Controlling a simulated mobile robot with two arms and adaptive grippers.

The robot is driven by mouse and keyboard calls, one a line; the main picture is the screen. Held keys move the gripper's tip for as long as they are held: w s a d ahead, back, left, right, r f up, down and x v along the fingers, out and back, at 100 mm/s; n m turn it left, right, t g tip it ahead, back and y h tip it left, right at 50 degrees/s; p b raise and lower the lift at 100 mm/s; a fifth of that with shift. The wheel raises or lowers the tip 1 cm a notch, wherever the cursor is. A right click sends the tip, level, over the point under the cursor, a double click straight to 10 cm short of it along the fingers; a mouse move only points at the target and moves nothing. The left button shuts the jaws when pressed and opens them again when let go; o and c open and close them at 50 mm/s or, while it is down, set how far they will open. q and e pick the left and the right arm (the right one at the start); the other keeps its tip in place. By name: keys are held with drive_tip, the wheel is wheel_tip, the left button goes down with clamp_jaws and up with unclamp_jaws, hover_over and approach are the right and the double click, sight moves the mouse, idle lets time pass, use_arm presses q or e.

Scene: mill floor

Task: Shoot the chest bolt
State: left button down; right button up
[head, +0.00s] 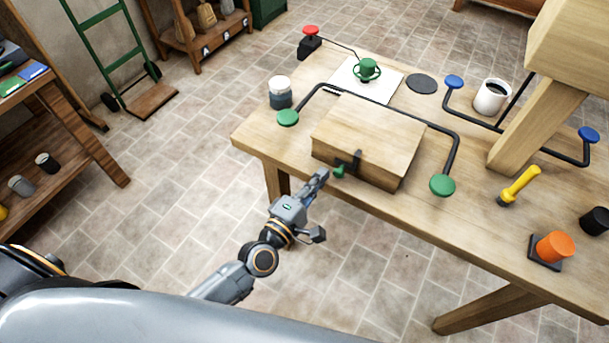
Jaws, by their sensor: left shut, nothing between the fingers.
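The wooden chest (368,143) sits shut near the front edge of the table. A black bolt (355,158) with a green knob (340,170) is on the chest's front face. My left gripper (318,178) is shut and empty. Its fingertips are just left of the green knob, in front of the chest; I cannot tell whether they touch it. My right gripper is not in view.
A black rail with green ends (442,185) bends around the chest on the table (420,222).

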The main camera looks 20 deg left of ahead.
sight(337, 187)
use_arm(q)
drive_tip(key=shift+d, duration=0.25)
drive_tip(key=d, duration=0.2)
drive_tip(key=s+d, duration=0.1)
drive_tip(key=d, duration=0.1)
drive_tip(key=shift+p, duration=0.35)
